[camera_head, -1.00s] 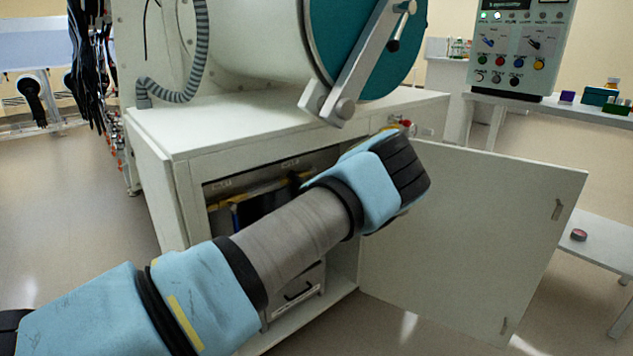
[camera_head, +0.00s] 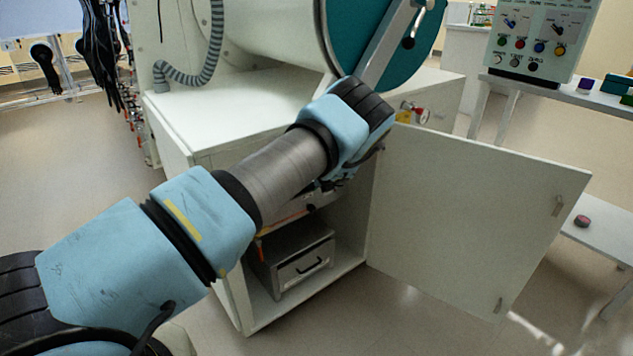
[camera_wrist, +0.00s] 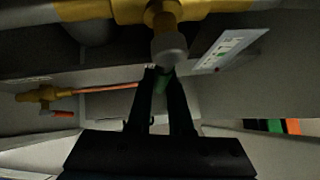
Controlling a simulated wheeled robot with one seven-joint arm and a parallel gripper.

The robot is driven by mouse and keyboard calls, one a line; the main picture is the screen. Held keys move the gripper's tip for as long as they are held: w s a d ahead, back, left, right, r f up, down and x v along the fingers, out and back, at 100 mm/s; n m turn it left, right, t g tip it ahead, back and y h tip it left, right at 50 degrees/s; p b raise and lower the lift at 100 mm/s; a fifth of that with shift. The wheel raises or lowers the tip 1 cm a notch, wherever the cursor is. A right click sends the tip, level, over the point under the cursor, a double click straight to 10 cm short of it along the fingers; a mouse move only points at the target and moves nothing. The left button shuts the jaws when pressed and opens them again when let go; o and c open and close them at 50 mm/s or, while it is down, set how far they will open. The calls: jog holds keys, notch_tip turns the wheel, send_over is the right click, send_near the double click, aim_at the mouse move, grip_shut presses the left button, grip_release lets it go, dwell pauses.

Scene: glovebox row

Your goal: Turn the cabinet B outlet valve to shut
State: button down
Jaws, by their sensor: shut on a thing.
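In the wrist view, a brass valve body (camera_wrist: 163,15) with a grey round end (camera_wrist: 169,48) hangs at the top centre on a yellow pipe. The cabinet's lettering is not readable.
Another brass valve (camera_wrist: 42,95) with an orange-red handle (camera_wrist: 63,114) sits at the left in the wrist view. A tilted label plate (camera_wrist: 232,48) is close on the right. The open cabinet door (camera_head: 470,215) stands right of my arm. A grey drawer box (camera_head: 300,262) sits low inside.

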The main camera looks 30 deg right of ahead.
jog(key=shift+a+f, duration=0.1)
dwell(0.4)
jog(key=c, duration=0.8)
grip_release()
jog(key=shift+c, duration=0.2)
